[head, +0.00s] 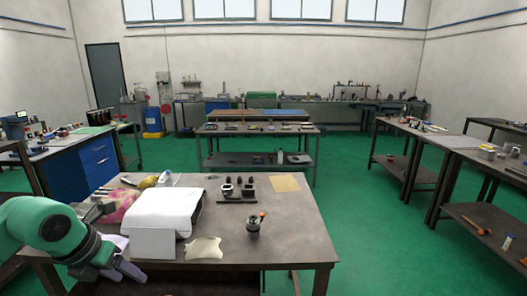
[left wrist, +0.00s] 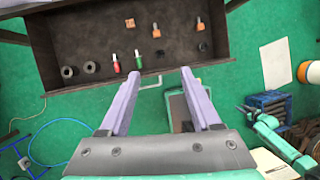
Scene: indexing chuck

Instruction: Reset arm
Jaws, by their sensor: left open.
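My left gripper (head: 124,266) is at the lower left in the head view, beside the front left corner of the dark-topped table (head: 295,240). On the table, a group of dark cylindrical parts and a dark block (head: 237,190) stands behind the middle. A dark round holder (head: 253,229) with an orange-tipped piece stands nearer the front. My right gripper cannot be made out.
A white box-like unit (head: 168,212), a pale sheet (head: 203,248) and a tan sheet (head: 285,184) occupy the table. The front right tabletop is clear. The left wrist view shows a brown tray or shelf (left wrist: 215,50) with red and green-handled tools (left wrist: 126,63) over green floor.

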